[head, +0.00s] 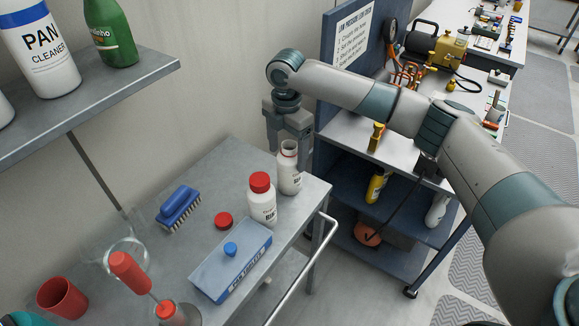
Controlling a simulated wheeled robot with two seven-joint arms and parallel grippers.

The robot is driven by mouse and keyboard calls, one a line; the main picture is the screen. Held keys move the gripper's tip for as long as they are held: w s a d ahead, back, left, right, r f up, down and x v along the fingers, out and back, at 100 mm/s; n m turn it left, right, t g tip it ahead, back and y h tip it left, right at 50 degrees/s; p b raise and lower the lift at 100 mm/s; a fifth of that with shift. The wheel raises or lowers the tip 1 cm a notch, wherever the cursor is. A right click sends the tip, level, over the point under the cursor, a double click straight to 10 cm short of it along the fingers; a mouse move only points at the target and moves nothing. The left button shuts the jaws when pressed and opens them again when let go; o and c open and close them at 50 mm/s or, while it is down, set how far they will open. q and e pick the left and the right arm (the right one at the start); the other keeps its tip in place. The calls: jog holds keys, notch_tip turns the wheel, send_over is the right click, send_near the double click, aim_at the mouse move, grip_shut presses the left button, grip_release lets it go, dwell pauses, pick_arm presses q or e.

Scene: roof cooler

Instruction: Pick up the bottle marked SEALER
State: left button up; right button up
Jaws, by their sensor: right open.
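No label that I can read says SEALER. Two small white bottles stand on the grey cart top, and their small dark print is too small to read. The front white bottle (262,204) has a red cap on. The rear white bottle (289,175) stands upright with no cap on its neck. My right gripper (290,147) points down at the rear bottle's neck, with its jaws open. I cannot tell whether its fingers touch the bottle. My left gripper is not in view.
The cart top (235,165) also holds a blue brush (179,207), a loose red cap (223,220), a blue-grey box (232,262), a red cup (62,299) and red-handled items. A wall shelf (110,88) holds a PAN CLEANER bottle (42,50) and a green bottle (110,35).

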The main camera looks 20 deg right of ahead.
jog(key=shift+f, duration=0.4)
jog(key=shift+s+d+f+p, duration=0.1)
jog(key=shift+s+f+p, duration=0.1)
jog(key=shift+f+p, duration=0.35)
jog(key=f+p, duration=0.1)
jog(key=f, duration=0.2)
jog(key=shift+s, duration=0.2)
jog(key=shift+f+p, duration=0.3)
jog(key=shift+f, duration=0.25)
jog(key=c, duration=1.1)
